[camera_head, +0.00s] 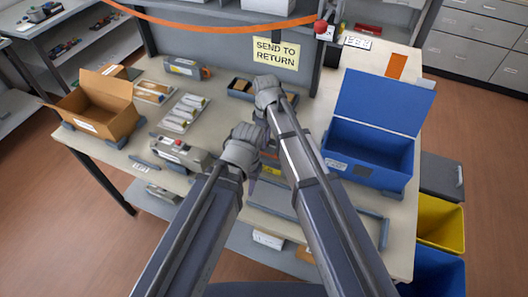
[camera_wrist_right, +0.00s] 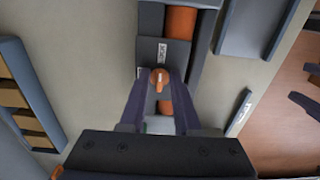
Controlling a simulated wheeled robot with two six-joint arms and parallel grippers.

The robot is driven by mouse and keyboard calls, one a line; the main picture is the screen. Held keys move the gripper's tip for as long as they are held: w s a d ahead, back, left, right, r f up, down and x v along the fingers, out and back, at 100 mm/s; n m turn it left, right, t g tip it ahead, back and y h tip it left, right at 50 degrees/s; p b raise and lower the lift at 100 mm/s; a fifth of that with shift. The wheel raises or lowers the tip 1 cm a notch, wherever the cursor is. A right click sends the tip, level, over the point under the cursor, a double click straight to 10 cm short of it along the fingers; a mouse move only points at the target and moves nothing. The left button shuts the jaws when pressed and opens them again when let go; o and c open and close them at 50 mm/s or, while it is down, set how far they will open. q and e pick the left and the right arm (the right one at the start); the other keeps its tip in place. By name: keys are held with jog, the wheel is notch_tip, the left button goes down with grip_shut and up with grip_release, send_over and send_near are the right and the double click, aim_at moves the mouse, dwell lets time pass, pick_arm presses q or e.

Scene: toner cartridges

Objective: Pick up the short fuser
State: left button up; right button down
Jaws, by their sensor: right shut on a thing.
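The short fuser (camera_wrist_right: 147,50) is a dark grey unit with orange roller parts and a small white label, in the right wrist view. My right gripper (camera_wrist_right: 160,80) is shut on it, with its fingertips at a small orange knob on the fuser. In the head view my right gripper (camera_head: 267,93) is at the back middle of the bench, and the arm and hand hide most of the fuser.
An open blue box (camera_head: 369,149) stands at the right of the bench, an open cardboard box (camera_head: 98,108) at the left. A grey device (camera_head: 182,153), a tray of white cartridges (camera_head: 184,113) and a blue-grey unit (camera_head: 187,68) lie left of my arms.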

jog(key=shift+r, duration=0.15)
notch_tip(320, 180, up, 10)
jog(key=p, duration=1)
